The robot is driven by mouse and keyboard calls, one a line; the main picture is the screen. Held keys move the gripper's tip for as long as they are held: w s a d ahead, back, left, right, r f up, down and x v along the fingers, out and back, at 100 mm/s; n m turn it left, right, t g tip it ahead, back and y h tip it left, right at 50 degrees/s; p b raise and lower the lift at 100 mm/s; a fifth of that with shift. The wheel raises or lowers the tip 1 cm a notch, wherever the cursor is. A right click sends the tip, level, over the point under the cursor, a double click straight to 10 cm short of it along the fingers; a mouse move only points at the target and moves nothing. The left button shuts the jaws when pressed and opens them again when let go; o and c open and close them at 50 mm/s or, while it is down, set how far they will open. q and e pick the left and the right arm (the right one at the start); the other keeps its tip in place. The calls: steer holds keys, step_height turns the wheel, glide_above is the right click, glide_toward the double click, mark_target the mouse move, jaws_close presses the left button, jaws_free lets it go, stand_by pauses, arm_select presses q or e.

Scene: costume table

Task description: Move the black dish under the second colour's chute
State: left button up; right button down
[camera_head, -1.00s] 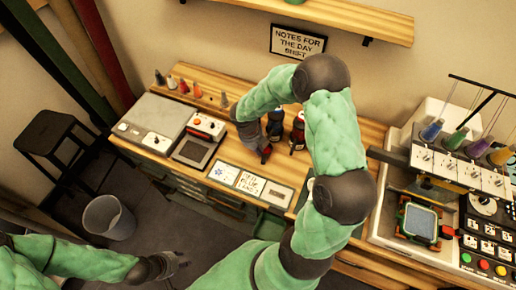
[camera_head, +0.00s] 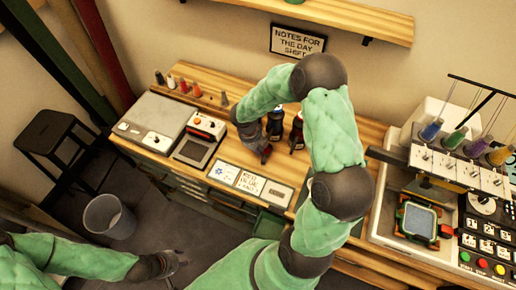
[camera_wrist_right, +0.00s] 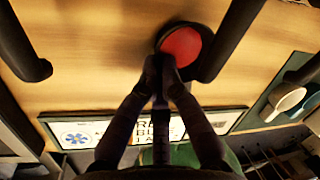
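The black dish (camera_wrist_right: 207,68) is round, with a red fill inside, and sits on the wooden table top in the right wrist view. My right gripper (camera_wrist_right: 161,64) has its fingers together at the dish's near-left rim and looks shut on it. In the head view this gripper (camera_head: 262,152) is low over the table, partly hiding the dish. Dark dispensers stand behind it, one with a bluish body (camera_head: 274,124) and one with red on it (camera_head: 297,131). The chute outlets are hard to make out. My left gripper (camera_head: 176,264) is empty, fingers apart, away from the table.
A grey scale-like box (camera_head: 155,122) and a small device (camera_head: 200,140) stand left. An embroidery machine (camera_head: 450,180) stands right. Small thread cones (camera_head: 184,87) line the back.

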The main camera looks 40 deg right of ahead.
steer(key=shift+f, duration=0.35)
stand_by(0.7)
steer(key=c, duration=1.4)
jaws_free()
steer(key=shift+o, duration=0.2)
steer(key=shift+d+r, duration=0.1)
steer(key=shift+w+r+p, duration=0.1)
steer(key=shift+r+p, duration=0.25)
steer(key=shift+r, duration=0.05)
steer(key=shift+d+p+v, duration=0.2)
steer(key=shift+p+v, duration=0.7)
steer(key=shift+p, duration=0.1)
steer(key=shift+d+p+v, duration=0.15)
steer(key=shift+p+v, duration=0.75)
steer(key=shift+p, duration=0.1)
steer(key=shift+s, duration=0.25)
steer(key=shift+s+a+r+p, duration=0.3)
steer(key=shift+a+r+p, duration=0.15)
steer(key=shift+a, duration=0.3)
steer(key=shift+s+a+r+p, duration=0.35)
steer(key=shift+a, duration=0.3)
steer(key=shift+s+a+r+p, duration=0.3)
steer(key=shift+s+a+r, duration=0.05)
steer(key=shift+a, duration=0.3)
steer(key=shift+s+a+r+p, duration=0.35)
steer(key=shift+a, duration=0.35)
